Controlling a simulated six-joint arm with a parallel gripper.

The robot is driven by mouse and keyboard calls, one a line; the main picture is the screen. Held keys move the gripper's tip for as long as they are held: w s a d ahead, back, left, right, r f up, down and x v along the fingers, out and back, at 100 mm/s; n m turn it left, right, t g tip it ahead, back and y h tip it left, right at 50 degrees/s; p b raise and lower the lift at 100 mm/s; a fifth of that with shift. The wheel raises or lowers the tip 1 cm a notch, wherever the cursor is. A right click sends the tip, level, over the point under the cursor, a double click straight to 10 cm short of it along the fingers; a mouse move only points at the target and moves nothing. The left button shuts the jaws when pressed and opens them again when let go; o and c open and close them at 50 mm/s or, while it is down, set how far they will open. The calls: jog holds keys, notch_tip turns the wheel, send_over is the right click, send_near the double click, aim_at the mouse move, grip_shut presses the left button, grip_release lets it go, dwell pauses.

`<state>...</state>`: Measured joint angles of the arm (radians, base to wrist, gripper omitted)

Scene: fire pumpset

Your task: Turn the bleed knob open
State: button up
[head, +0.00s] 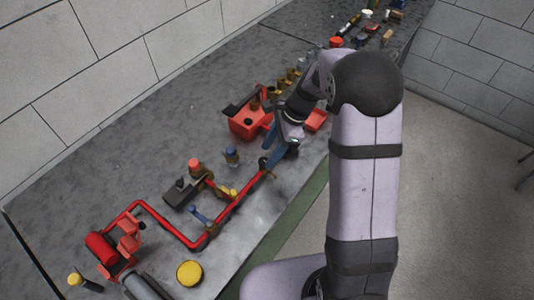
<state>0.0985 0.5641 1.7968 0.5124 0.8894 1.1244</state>
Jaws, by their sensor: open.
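My gripper (270,154) is at the right end of a red pipe (232,210), with its blue fingers apart. A small dark round part (263,163) shows between or just beside the fingertips, at the pipe's end. It may be the bleed knob, but I cannot tell for sure. I cannot tell whether the fingers touch it. My wrist and arm hide part of the bench to the right of the gripper.
A blue-topped fitting (232,155) stands just left of my gripper. A red box-shaped unit (250,122) is behind it. Yellow-handled (228,193) and blue-handled (199,214) valves sit along the pipe. A yellow disc (189,273) lies near the front edge. Several small items stand at the far end.

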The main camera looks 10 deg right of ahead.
aim_at(264, 163)
jog(key=shift+x, duration=1.3)
jog(key=c, duration=1.1)
jog(key=shift+o, duration=0.2)
